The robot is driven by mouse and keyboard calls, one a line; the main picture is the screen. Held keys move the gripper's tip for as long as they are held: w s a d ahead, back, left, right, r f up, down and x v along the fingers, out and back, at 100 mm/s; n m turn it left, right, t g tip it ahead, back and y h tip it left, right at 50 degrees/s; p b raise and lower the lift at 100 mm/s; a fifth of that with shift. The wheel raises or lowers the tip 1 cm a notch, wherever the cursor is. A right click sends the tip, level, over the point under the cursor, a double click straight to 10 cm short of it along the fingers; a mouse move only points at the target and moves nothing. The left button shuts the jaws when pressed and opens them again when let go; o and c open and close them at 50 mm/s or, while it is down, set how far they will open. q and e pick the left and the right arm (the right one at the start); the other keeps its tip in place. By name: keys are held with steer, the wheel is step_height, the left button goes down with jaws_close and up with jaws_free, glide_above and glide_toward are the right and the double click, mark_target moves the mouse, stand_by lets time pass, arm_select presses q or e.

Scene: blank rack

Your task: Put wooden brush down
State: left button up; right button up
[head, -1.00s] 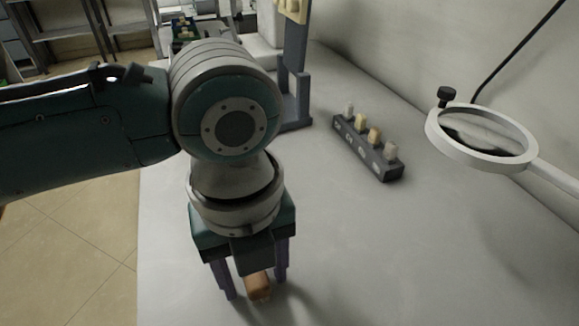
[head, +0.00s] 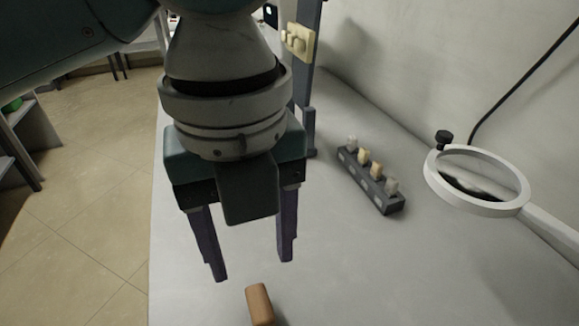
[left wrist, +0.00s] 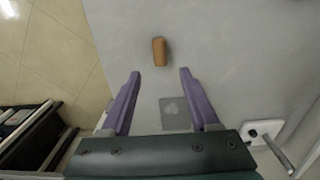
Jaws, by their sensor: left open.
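The wooden brush (head: 260,304) lies on the grey tabletop near the bottom edge of the head view. It shows as a short brown block, partly cut off by the frame there. In the left wrist view the brush (left wrist: 159,51) lies on the table beyond the fingertips. My left gripper (head: 254,270) is open and empty, raised above the table and apart from the brush. Its two purple fingers (left wrist: 159,73) stand wide apart in the left wrist view. My right gripper is in neither view.
A dark rack (head: 372,182) with several small pegs stands on the table (head: 410,270) to the right. A ring-shaped magnifier (head: 477,181) on an arm is by the right wall. A grey upright post (head: 309,80) stands behind the gripper. Tiled floor (head: 90,220) lies left of the table.

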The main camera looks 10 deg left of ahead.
arm_select(q)
steer(key=s+d+f+n+t+h, duration=0.1)
steer(key=s+d+n+h, duration=0.15)
steer(key=n, duration=0.35)
steer(key=s+d+f+n+t+h, duration=0.1)
steer(key=s+f+n+h, duration=0.15)
steer(key=n, duration=0.45)
steer(key=s+a+n+t+y, duration=0.1)
steer(key=s+a+n+y, duration=0.3)
steer(key=a+n, duration=0.9)
steer(key=s+f+n, duration=0.1)
steer(key=s, duration=0.2)
steer(key=shift+t+y, duration=0.3)
steer(key=shift+y, duration=0.1)
